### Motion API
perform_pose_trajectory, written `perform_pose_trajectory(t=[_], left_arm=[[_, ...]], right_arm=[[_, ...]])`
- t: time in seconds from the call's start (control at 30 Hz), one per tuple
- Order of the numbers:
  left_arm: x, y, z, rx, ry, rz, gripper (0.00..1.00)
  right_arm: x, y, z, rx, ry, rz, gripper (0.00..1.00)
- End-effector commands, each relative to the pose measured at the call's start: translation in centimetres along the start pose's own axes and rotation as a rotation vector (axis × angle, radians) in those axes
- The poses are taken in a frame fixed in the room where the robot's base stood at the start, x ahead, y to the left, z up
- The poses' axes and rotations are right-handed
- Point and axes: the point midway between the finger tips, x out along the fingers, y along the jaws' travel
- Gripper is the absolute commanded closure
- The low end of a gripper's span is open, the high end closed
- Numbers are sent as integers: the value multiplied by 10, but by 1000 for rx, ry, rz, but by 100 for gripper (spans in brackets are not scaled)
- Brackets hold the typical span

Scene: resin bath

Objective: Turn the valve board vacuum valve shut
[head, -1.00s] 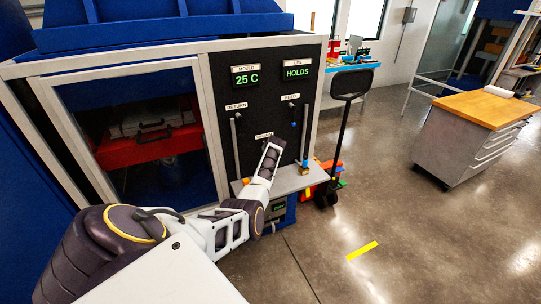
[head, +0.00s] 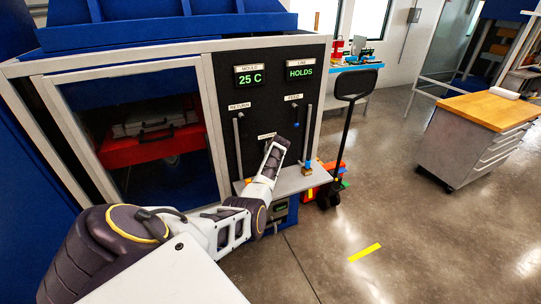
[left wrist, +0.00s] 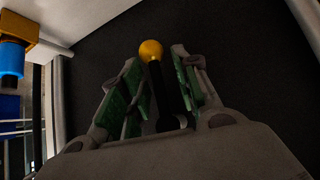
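The black valve board (head: 253,122) is on the front of the blue-and-grey machine, with labels for return, feed and vacuum. My left gripper (head: 276,148) is in front of its lower middle, just below the vacuum label (head: 266,136), and hides the valve there in the head view. In the left wrist view, a black lever with a yellow ball knob (left wrist: 151,50) stands between the green-padded fingers of my left gripper (left wrist: 157,62). The fingers are apart on either side of the lever, the right one closer. Contact cannot be told. My right gripper is in neither view.
A grey ledge (head: 293,181) juts out below the board. Pipes run up beside the return and feed labels, with a small blue handle (head: 296,125) by the feed one. A pallet truck handle (head: 355,84) stands to the right. Open floor lies beyond, before a wood-topped cabinet (head: 487,108).

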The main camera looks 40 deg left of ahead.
Motion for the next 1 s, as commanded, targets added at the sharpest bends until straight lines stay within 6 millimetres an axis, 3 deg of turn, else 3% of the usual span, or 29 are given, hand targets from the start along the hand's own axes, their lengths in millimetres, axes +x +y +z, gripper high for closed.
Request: perform_pose_trajectory(t=[0.47, 1.0], left_arm=[[-7, 1, 1, 0, -1, 1, 68], [-37, 1, 1, 0, -1, 1, 68]], right_arm=[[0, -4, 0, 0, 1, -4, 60], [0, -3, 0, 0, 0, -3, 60]])
